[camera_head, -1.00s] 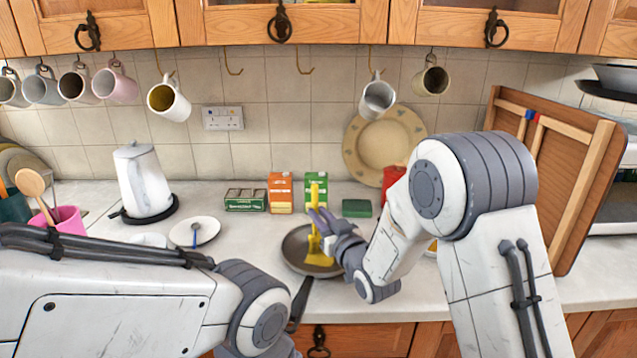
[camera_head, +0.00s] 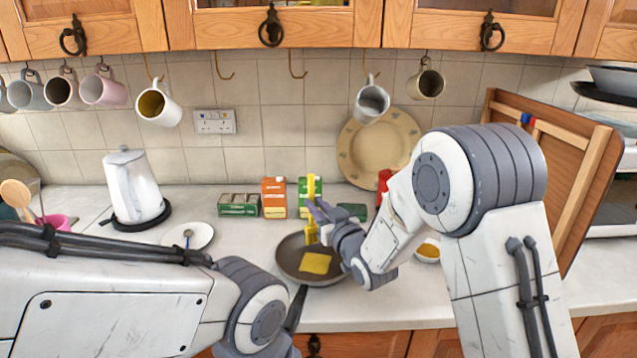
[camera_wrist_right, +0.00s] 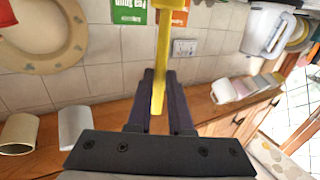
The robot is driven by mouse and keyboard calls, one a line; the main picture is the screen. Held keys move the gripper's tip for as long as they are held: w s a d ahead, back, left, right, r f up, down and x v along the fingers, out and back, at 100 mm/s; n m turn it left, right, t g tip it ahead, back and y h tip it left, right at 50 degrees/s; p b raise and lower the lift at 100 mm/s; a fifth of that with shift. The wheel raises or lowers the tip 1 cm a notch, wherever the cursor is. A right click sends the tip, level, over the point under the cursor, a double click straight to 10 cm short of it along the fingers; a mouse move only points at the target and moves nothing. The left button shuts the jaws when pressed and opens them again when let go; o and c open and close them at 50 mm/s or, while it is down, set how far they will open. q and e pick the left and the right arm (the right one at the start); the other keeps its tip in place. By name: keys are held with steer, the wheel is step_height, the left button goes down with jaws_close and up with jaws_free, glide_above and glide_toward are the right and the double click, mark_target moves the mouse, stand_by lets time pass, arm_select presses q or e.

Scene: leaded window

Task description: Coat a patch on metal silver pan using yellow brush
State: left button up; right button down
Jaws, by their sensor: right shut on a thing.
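The dark grey, silver-rimmed pan (camera_head: 287,262) sits on the counter, its handle pointing toward me. A flat yellow patch (camera_head: 315,263) lies on its inner surface. My right gripper (camera_head: 322,212) is shut on the yellow brush (camera_head: 311,235), held upright with its head over the back part of the pan, behind the patch. The right wrist view shows the brush (camera_wrist_right: 163,60) between the two dark fingers (camera_wrist_right: 160,112). Whether the brush head touches the pan is unclear. My left arm comes in low from the left; its gripper is out of sight.
A small bowl with yellow contents (camera_head: 428,250) stands right of the pan, close to my right arm. Cartons (camera_head: 274,197) stand behind the pan. A white saucer (camera_head: 199,236) and kettle (camera_head: 132,188) are at left. Mugs hang above the counter.

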mark_target(312, 183)
steer(key=shift+r+p, duration=1.2)
steer(key=shift+r, duration=1.25)
